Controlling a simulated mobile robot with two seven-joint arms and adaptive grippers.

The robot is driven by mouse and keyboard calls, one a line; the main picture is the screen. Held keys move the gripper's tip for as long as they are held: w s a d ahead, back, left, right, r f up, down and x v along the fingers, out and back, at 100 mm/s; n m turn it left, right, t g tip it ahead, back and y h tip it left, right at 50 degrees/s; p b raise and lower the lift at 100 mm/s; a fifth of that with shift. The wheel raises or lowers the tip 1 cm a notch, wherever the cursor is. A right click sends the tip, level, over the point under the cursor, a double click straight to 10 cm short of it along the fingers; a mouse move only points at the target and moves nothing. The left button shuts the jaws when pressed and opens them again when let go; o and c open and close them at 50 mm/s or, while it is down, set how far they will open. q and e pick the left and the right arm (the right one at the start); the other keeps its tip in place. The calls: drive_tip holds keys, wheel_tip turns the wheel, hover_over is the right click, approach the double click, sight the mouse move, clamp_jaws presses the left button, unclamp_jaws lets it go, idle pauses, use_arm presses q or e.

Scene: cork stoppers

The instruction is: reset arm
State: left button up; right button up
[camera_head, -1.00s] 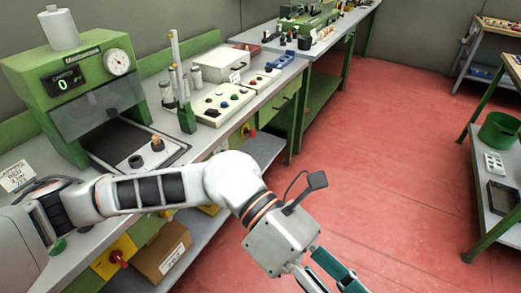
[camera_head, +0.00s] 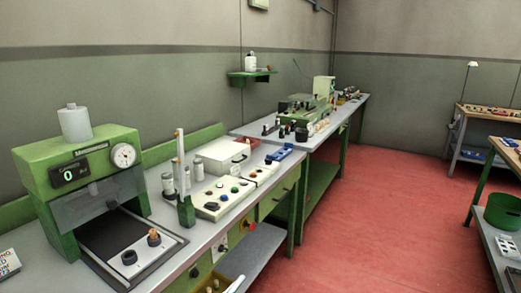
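Neither of my grippers nor either arm shows in the head view now. A green machine (camera_head: 80,185) with a dial, a lit "0" display and a clear front shield stands on the workbench at the left. On its dark plate (camera_head: 112,238) sit a dark ring-shaped part (camera_head: 129,257) and a dark holder (camera_head: 154,241) with a brown, cork-coloured piece (camera_head: 153,233) in it.
A control box (camera_head: 222,197) with coloured buttons and a white case (camera_head: 222,156) stand along the bench. A second bench (camera_head: 330,130) continues behind. A table with a green bin (camera_head: 504,211) stands at the right. The red floor (camera_head: 385,220) between is clear.

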use_arm(q)
drive_tip(key=s+a+f+n+g+y, duration=0.2)
drive_tip(key=s+a+f, duration=0.3)
drive_tip(key=f, duration=0.4)
drive_tip(key=s+a+f+n+g+y, duration=0.2)
drive_tip(key=a+f, duration=0.4)
drive_tip(key=f, duration=0.3)
drive_tip(key=s+a+f+n+g+y, duration=0.2)
drive_tip(key=s+a+f+n+y, duration=0.2)
drive_tip(key=f, duration=0.6)
drive_tip(key=s+a, duration=0.2)
drive_tip(key=s, duration=0.1)
drive_tip(key=shift+s+a+n, duration=0.15)
drive_tip(key=shift+s+n, duration=0.15)
drive_tip(key=shift+n, duration=0.1)
